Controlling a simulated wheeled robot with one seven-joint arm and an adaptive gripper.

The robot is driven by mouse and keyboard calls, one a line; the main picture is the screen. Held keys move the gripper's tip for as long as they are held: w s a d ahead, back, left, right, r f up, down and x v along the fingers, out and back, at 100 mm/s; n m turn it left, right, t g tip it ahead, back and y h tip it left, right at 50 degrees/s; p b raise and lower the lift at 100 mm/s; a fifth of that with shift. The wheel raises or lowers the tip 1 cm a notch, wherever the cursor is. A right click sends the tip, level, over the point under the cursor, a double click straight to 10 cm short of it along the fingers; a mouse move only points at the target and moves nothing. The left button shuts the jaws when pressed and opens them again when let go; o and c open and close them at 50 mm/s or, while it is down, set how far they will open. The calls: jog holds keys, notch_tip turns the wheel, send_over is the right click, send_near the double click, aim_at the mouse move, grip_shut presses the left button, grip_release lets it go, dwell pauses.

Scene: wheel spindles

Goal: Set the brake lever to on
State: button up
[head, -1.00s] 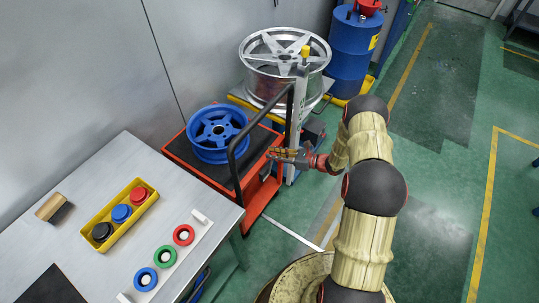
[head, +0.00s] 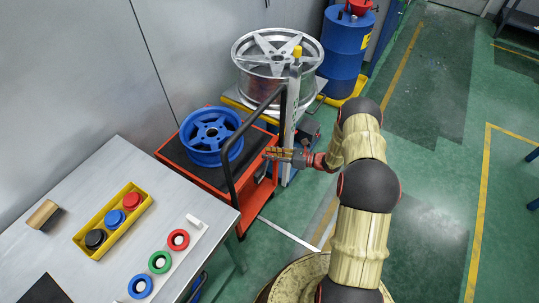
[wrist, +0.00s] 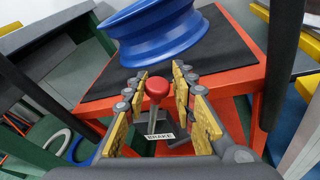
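The brake lever (wrist: 157,89) is a thin metal rod with a round red knob, rising beside a white "BRAKE" label (wrist: 160,136) on the orange cart (wrist: 225,83). In the wrist view it leans slightly right toward its top. My gripper (wrist: 159,76) is open, with yellow-padded fingers on both sides of the lever and gaps between pads and knob. In the head view my gripper (head: 277,154) is at the cart's near right end, beside the handle; the lever cannot be made out there.
A blue wheel (head: 211,136) lies on the cart's black mat. The cart's dark handle (head: 232,165) arches close to my gripper. A grey post with a yellow top (head: 293,110) and a silver wheel (head: 277,60) stand behind. A grey table (head: 110,170) is at left; green floor at right is open.

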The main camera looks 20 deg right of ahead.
jog(key=shift+o, duration=1.4)
jog(key=shift+s, duration=0.1)
jog(key=v, duration=1.2)
jog(key=shift+a, duration=0.1)
